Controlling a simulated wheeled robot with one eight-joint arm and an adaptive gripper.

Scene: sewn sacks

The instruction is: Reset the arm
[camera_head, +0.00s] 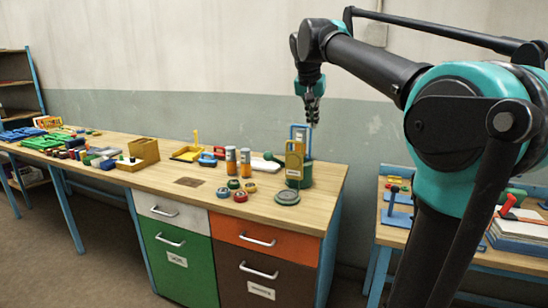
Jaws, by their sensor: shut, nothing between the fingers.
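My gripper (312,108) hangs at the end of my arm, pointing down. It is in the air in front of the wall, above the right end of the long workbench (215,188). Its fingers look closed together and hold nothing. Below it on the bench stand a green round container (306,175) and a yellow upright piece (294,160). A gap of air seems to lie between the fingertips and these things. My arm's large teal and black links fill the right of the view and hide part of the room.
The bench holds two orange-and-grey cylinders (231,160), several small round pieces (240,196), a wooden box (143,152) and a yellow tray (187,153). A second table (392,233) stands at the right, partly behind my arm. A shelf (20,98) stands far left. Floor (90,260) shows clear at front left.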

